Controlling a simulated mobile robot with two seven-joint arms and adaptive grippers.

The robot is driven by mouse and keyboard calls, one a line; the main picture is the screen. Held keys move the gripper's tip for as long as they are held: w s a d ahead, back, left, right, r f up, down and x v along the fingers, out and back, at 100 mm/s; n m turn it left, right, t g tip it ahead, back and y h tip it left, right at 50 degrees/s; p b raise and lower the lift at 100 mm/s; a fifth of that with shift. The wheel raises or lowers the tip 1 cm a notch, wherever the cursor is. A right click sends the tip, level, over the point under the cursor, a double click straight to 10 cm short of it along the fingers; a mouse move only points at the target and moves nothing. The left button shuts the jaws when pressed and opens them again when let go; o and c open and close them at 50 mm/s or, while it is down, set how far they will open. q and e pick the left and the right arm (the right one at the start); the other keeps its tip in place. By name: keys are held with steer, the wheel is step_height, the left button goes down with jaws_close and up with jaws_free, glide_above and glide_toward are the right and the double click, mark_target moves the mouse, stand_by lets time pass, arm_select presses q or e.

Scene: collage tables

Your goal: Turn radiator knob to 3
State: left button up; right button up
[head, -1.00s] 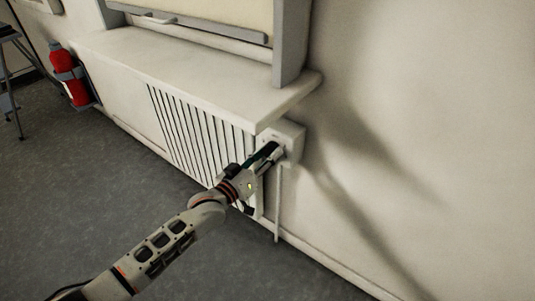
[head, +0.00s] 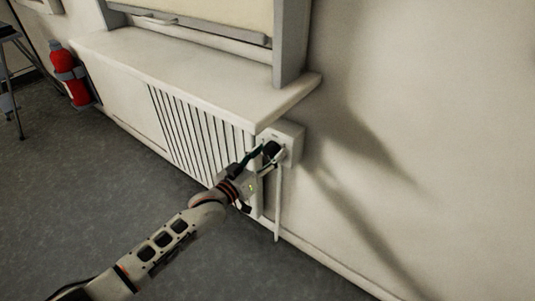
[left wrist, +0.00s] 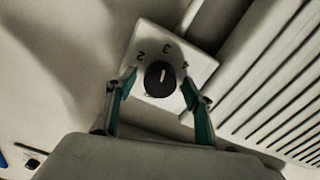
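The radiator knob (left wrist: 160,80) is round and black with a white pointer line. It sits on a white square plate (left wrist: 202,68) with dark numerals on its face. In the left wrist view the pointer points up, towards the numeral 3 (left wrist: 167,48). The numeral 2 (left wrist: 140,54) is on its left, and another mark is on its right. My left gripper (head: 268,158) is open, with one green-padded finger on each side of the knob. Gaps show between the fingers and the knob. The knob also shows dark in the head view (head: 272,149). My right gripper is not in view.
The slatted radiator cover (head: 190,125) stands left of the knob under a white sill (head: 190,75), whose corner juts out above. A thin pipe (head: 277,205) runs down below the plate. A red extinguisher (head: 70,75) hangs at far left. The grey floor (head: 80,190) is clear.

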arm_select(q)
steer(key=shift+s+a, duration=0.15)
steer(key=shift+s, duration=0.1)
steer(key=v, duration=1.1)
steer(key=shift+s, duration=0.2)
steer(key=shift+a, duration=0.1)
